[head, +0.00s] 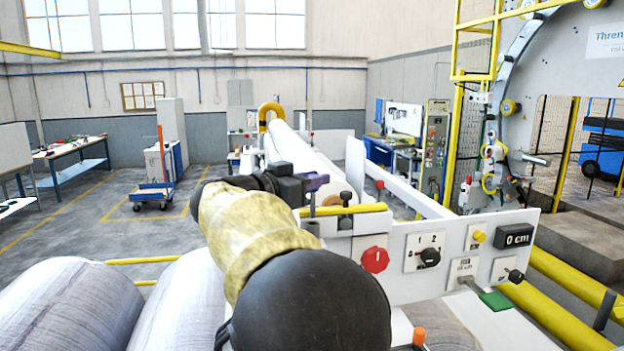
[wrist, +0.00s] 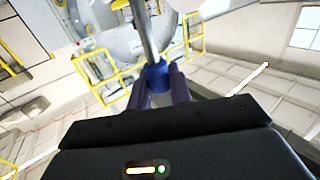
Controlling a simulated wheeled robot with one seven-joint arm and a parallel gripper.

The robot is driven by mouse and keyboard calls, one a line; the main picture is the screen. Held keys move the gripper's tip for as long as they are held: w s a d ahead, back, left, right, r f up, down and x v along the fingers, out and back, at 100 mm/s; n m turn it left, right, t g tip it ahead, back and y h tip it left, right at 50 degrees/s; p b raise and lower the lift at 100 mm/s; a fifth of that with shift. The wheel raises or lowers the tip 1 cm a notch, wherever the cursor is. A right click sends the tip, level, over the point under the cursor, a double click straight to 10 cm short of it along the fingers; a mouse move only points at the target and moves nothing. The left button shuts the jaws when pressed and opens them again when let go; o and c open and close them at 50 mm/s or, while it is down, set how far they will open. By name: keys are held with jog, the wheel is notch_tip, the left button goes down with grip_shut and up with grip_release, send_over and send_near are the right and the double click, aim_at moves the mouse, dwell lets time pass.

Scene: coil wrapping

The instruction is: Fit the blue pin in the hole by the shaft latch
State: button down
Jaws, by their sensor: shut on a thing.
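My gripper (head: 316,183) is at the end of my arm, over the left end of the white control panel. In the wrist view its two dark purple fingers (wrist: 159,88) are shut on the blue pin (wrist: 156,75). The pin shows a blue collar between the fingertips and a grey rod running up and away from it. In the head view the pin cannot be told clearly from the fingers. A yellow bar with a black clamp (head: 345,209), possibly the shaft latch, lies just below and right of my gripper. I cannot make out the hole.
The white panel carries a red knob (head: 375,260), a black selector (head: 429,257) and a "0 cm" display (head: 514,236). A long white roller (head: 298,150) runs away behind my gripper. Large grey rolls (head: 70,305) lie at the lower left. A yellow rail (head: 550,310) is at the lower right.

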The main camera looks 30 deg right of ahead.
jog(key=shift+f+b, duration=1.6)
jog(key=shift+f, duration=0.95)
jog(key=c, duration=1.2)
grip_release()
jog(key=b+v, duration=0.6)
jog(key=v, duration=1.1)
jog(key=shift+a, duration=0.15)
